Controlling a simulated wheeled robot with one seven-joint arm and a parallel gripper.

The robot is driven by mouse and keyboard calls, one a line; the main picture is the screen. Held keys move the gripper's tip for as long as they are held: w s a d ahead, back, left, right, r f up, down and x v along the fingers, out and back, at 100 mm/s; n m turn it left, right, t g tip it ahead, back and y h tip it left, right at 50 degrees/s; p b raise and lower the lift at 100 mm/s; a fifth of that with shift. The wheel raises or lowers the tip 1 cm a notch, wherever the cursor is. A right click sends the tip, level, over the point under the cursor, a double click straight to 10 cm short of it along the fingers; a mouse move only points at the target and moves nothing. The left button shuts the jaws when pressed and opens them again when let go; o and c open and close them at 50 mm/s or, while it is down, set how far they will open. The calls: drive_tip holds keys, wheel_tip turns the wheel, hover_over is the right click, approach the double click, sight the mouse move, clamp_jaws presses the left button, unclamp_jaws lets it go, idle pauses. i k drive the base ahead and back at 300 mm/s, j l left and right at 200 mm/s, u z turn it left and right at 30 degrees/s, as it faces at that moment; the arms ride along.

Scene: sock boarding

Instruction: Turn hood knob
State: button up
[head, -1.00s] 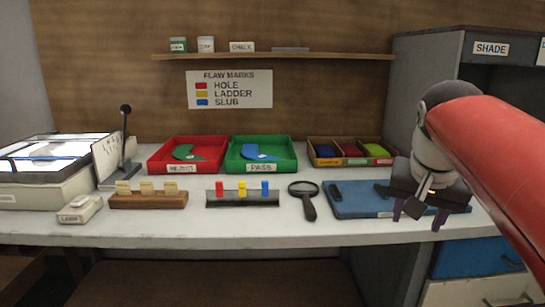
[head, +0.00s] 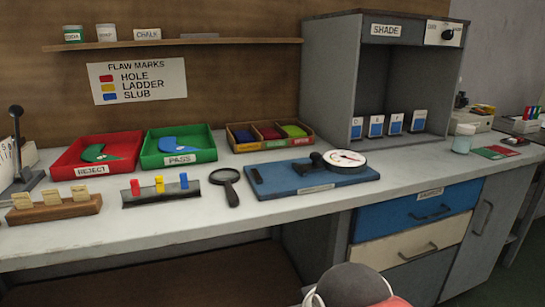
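The grey hood (head: 330,75) stands at the right end of the bench, with a SHADE label on its front. Its knob (head: 447,34) is a small black dial on a white plate at the upper right of the hood front. Small print flanks the knob, partly too small to read. My gripper is out of the head view; only a rounded grey and red part of my arm shows at the bottom edge, well below and left of the knob.
Inside the hood stand several blue-and-white cards (head: 376,126). A blue board (head: 315,178) with a round dial gauge (head: 344,159) lies before it. A white-lidded jar (head: 463,139) stands to the right. Drawers (head: 418,210) are under the bench. The air before the hood is clear.

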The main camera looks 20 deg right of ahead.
sight(447, 35)
drive_tip(key=z, duration=1.35)
